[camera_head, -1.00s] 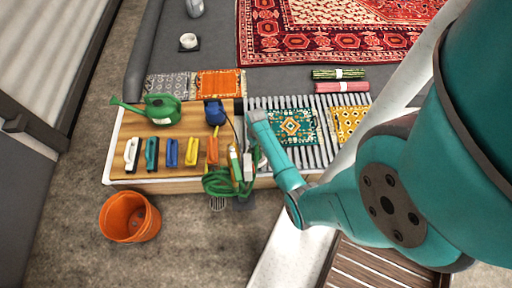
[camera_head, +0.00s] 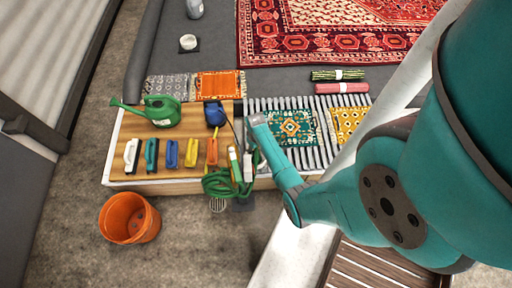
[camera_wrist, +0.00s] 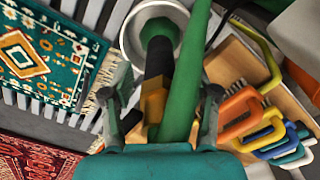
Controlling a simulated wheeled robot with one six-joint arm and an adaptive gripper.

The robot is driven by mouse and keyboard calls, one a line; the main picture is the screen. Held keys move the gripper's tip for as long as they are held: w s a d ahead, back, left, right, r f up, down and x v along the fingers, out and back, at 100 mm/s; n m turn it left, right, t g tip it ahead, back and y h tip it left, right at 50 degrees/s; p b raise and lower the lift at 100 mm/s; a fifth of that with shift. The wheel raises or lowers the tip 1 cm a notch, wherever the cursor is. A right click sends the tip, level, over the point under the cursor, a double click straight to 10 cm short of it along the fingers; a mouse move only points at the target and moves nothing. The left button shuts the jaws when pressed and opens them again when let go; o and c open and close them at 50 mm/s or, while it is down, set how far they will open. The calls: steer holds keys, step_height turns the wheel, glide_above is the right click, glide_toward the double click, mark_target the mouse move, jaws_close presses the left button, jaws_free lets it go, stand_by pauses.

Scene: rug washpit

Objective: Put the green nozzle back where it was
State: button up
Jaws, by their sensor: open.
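In the wrist view a nozzle (camera_wrist: 157,72) with a black body, a yellow collar and a green end stands in a white round cup (camera_wrist: 130,40). A thick green hose-like length (camera_wrist: 184,85) runs up beside it, nearer the camera. My gripper (camera_wrist: 160,105) is open, with one finger on each side of the two. I cannot tell whether the fingers touch either. In the head view a green hose (camera_head: 218,184) lies coiled at the board's front edge, beside upright yellow and white pieces (camera_head: 235,163). My arm partly hides this spot, and the fingertips cannot be made out there.
Small rugs (camera_head: 293,126) lie on slats at right. An orange bucket (camera_head: 129,218) stands on the floor.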

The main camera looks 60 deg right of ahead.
step_height(320, 180, up, 12)
steer(key=shift+r, duration=0.1)
stand_by(0.5)
stand_by(0.5)
